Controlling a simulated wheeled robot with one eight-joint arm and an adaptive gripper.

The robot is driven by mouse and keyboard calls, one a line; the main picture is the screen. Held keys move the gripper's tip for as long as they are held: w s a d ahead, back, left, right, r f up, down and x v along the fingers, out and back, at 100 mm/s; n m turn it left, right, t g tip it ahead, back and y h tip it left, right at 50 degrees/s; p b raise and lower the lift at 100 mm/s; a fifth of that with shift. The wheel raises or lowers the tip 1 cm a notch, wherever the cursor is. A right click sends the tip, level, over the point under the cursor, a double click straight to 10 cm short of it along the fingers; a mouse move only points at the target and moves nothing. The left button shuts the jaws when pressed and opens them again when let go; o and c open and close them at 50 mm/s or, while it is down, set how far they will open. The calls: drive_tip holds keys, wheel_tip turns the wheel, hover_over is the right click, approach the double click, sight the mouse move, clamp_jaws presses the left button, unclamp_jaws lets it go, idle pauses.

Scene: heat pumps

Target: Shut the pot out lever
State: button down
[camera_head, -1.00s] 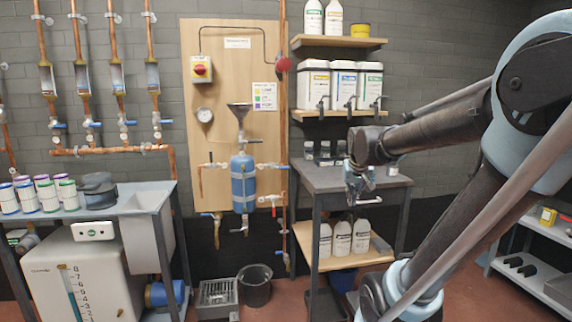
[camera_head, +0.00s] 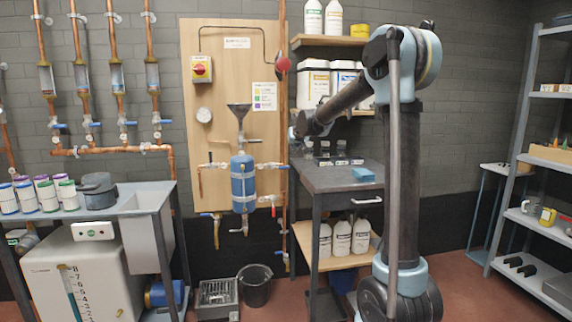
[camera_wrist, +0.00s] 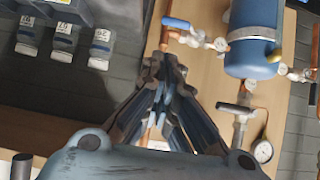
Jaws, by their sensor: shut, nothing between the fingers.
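The blue pot (camera_head: 243,183) hangs upright on a wooden board, with a funnel above it. A blue lever (camera_head: 272,166) lies roughly level on the pipe right of the pot; a blue lever (camera_wrist: 176,23) also shows in the wrist view, beside the pot (camera_wrist: 255,35). I cannot read which is the pot out lever. My gripper (camera_wrist: 165,68) is shut and empty. In the wrist view its tips appear just below the blue lever, with no clear contact.
A copper riser (camera_head: 284,110) runs up the board's right edge. A grey workbench (camera_head: 335,177) stands under my arm, with small bottles and a blue block on it. Shelves with white containers (camera_head: 315,83) hang above. A black bucket (camera_head: 255,285) stands below the board.

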drive_tip(key=w+a, duration=0.2)
hover_over(280, 167)
drive_tip(key=d, duration=0.3)
wheel_tip(280, 167, down, 6)
wheel_tip(280, 167, down, 3)
drive_tip(key=shift+f, duration=0.2)
drive_tip(key=shift+s+a, duration=0.1)
drive_tip(key=shift+a, duration=0.1)
drive_tip(key=shift+f+y, duration=0.1)
drive_tip(key=shift+y, duration=0.2)
